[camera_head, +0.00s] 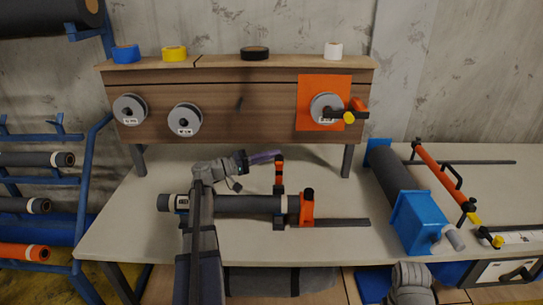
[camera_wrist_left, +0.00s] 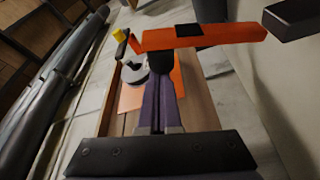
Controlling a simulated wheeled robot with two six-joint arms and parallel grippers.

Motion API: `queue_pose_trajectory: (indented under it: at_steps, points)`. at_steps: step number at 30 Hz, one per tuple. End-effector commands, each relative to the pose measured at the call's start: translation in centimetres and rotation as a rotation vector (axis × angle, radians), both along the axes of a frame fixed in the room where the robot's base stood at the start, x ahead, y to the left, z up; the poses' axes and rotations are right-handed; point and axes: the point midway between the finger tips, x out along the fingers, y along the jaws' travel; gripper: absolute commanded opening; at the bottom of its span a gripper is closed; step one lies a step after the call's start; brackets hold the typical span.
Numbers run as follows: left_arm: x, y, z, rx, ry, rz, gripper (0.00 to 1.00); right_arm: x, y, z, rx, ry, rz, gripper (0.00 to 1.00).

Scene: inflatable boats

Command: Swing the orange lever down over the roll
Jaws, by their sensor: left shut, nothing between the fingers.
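I cannot tell whether the fingertips touch the lever. My right gripper is out of view.
An orange bracket (camera_head: 306,208) is at the roll's right end, with a dark bar (camera_head: 345,223) beyond. A wooden shelf (camera_head: 220,95) with tape rolls stands behind. A blue-ended roller (camera_head: 395,185) is at right. A blue rack (camera_head: 85,190) stands left.

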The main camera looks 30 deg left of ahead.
Motion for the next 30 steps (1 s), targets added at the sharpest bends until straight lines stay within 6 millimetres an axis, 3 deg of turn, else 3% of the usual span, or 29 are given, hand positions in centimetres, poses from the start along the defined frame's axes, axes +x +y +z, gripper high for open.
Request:
queue_pose_trajectory:
  at_steps: [15, 30]
  points:
    - [-4.6, -2.8, -1.1, 0.246, -0.398, 0.000, 0.00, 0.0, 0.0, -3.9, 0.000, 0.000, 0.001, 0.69]
    - [-7.8, -4.8, -4.1, 0.240, -0.392, 0.002, 0.00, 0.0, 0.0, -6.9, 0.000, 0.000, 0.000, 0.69]
